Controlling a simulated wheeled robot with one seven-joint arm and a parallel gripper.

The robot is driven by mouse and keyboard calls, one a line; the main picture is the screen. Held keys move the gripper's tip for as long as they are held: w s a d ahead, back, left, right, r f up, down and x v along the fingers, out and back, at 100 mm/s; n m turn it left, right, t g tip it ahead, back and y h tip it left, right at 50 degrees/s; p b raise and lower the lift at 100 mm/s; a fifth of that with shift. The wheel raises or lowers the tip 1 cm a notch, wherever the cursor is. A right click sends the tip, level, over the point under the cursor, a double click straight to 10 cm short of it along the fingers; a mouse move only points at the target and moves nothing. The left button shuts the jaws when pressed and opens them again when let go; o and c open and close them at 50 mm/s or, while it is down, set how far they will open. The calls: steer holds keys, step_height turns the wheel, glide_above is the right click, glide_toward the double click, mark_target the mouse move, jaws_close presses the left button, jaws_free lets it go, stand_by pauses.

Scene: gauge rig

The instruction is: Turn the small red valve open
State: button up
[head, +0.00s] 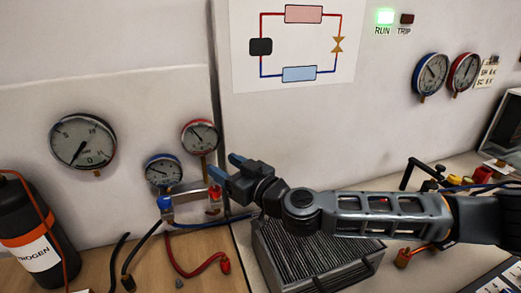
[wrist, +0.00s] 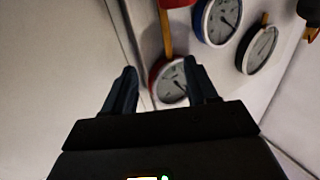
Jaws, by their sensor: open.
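The small red valve (head: 214,192) sits on the right end of the gauge manifold, below the red-rimmed gauge (head: 200,137). My gripper (head: 227,167) is open and empty, its blue fingers pointing left, just above and to the right of the valve in the head view. I cannot tell the depth gap between them. In the wrist view, my open fingers (wrist: 160,68) have the red-rimmed gauge (wrist: 168,82) showing between and beyond them. A red part (wrist: 176,3), likely the valve, is cut off at the top edge, at the end of the gauge's brass stem.
A blue valve (head: 165,203) and blue-rimmed gauge (head: 163,172) are on the manifold's left. A large gauge (head: 82,141) hangs on the wall. A black nitrogen bottle (head: 30,225) stands at far left. Hoses lie on the bench. A finned grey unit (head: 310,262) sits below my arm.

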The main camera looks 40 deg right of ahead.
steer(key=s+d+r, duration=0.4)
steer(key=d+r, duration=0.1)
steer(key=d, duration=0.2)
steer(key=shift+s, duration=0.15)
stand_by(0.3)
